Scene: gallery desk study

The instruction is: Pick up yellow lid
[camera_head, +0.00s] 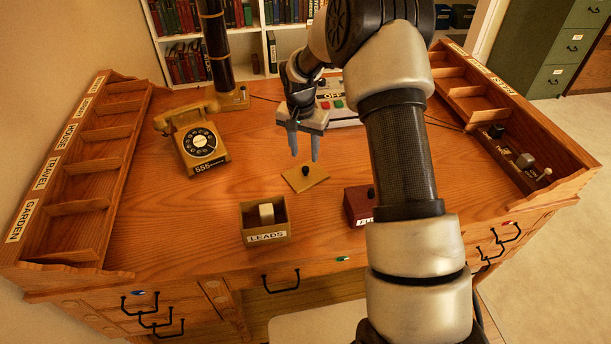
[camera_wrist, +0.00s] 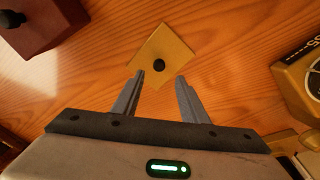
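The yellow lid (camera_head: 298,180) is a flat square plate with a black knob, lying on the desk. It also shows in the wrist view (camera_wrist: 178,57), with its knob between and just beyond the fingertips. My gripper (camera_head: 304,156) is open and empty, fingers pointing down above the lid. In the wrist view my gripper (camera_wrist: 160,80) has its two fingers well apart, one on each side of the lid's near part. I cannot tell the exact height of the fingertips above the lid.
An open yellow box (camera_head: 268,234) labelled LEADS holds a pale block. A dark red box (camera_head: 358,205) with a knob stands to the right, partly behind my arm. A yellow telephone (camera_head: 200,148) stands at left. Sorting trays line both desk sides. Bare desk surrounds the lid.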

